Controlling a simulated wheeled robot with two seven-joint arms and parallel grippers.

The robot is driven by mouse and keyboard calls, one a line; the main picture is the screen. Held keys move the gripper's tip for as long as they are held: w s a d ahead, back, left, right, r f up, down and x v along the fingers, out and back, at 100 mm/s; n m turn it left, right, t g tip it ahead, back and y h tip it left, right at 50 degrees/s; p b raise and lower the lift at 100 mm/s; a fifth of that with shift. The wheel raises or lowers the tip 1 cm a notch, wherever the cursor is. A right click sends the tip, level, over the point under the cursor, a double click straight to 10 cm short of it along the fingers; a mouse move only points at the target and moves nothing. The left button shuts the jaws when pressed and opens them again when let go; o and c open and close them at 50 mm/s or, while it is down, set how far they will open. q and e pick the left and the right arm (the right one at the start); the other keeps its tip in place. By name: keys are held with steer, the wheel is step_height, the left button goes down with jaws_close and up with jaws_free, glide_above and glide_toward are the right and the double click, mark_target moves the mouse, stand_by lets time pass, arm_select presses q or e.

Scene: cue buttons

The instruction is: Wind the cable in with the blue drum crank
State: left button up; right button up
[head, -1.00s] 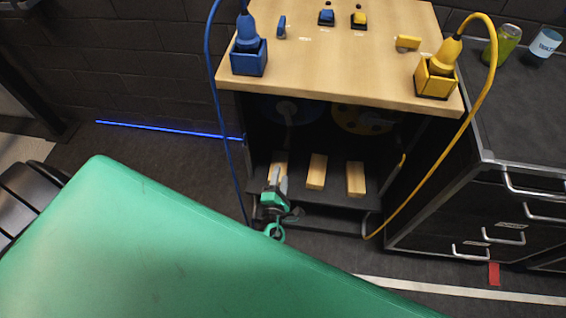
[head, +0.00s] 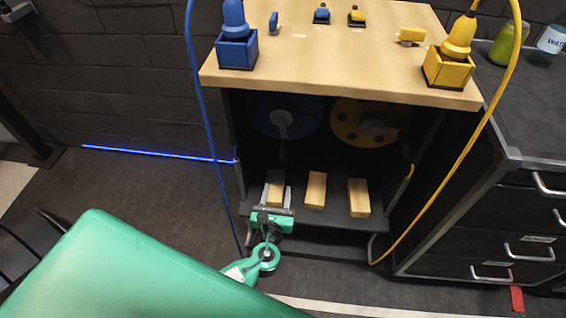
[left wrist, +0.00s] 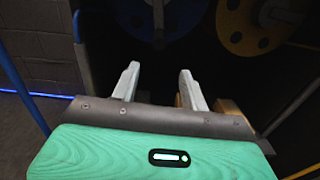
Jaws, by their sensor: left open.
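The blue drum (head: 304,122) is mounted inside the dark cabinet under the wooden top, with a grey crank (head: 282,121) at its hub. In the left wrist view the blue drum (left wrist: 128,14) and its crank (left wrist: 158,14) show at the top edge, partly cut off. The blue cable (head: 201,95) hangs down the cabinet's left side from a blue plug. My left gripper (head: 275,193) is open and empty, low in front of the cabinet, below the blue drum and apart from its crank. Its two fingers (left wrist: 159,72) point into the dark opening. My right gripper is not in view.
A yellow drum (head: 349,122) sits right of the blue one. Several wooden blocks (head: 315,190) lie on the low shelf (head: 336,211). The yellow cable (head: 456,161) arcs down on the right, beside a drawer unit (head: 480,245). The wooden top (head: 330,65) overhangs the drums.

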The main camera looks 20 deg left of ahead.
mark_target(283, 157)
arm_select(q)
steer(key=x, duration=1.4)
steer(key=shift+s+b, duration=0.1)
steer(key=shift+b, duration=0.2)
jaws_close()
